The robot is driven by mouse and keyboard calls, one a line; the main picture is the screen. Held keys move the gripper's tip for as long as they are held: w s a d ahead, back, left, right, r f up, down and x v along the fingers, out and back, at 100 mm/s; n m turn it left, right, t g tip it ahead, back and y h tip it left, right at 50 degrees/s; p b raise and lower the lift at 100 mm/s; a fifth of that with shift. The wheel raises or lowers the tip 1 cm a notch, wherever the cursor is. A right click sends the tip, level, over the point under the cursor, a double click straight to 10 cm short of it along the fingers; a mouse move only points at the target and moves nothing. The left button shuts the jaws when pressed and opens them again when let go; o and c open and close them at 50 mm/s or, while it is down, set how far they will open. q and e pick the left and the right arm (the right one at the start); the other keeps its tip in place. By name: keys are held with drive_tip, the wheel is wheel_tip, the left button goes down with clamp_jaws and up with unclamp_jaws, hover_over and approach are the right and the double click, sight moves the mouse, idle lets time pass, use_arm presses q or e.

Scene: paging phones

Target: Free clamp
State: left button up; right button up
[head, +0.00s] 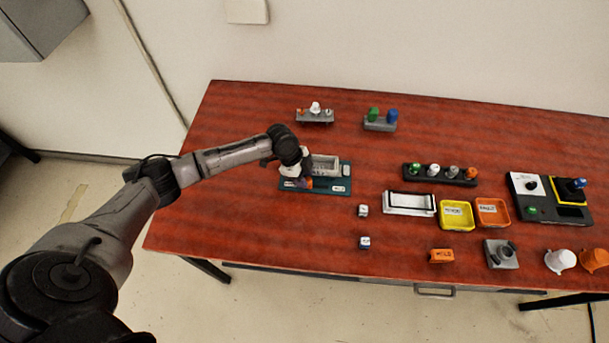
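A teal board (338,188) lies on the red-brown table, left of the middle in the head view. It carries a grey tray-like holder (326,164) and small white labelled parts. My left gripper (300,181) points down over the left part of this board. Small orange and purple parts show right beside its fingertips. The gripper and wrist cover much of the board's left side. I cannot make out a clamp there, whether the fingers touch anything, or whether they are open or shut. My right gripper is not in view.
Two small racks (314,117) (380,125) stand at the back. A dark rack (440,178) with several knobs, a white frame (408,213), a yellow tray (456,226) and an orange tray (508,218) are to the right. Two small cubes (363,210) (364,243) lie in front. The table's left end is clear.

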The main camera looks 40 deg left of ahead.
use_arm(q)
drive_tip(key=shift+d, duration=0.1)
drive_tip(key=shift+r, duration=0.25)
drive_tip(key=v, duration=1.3)
drive_tip(key=shift+p, duration=0.35)
drive_tip(key=shift+r, duration=0.1)
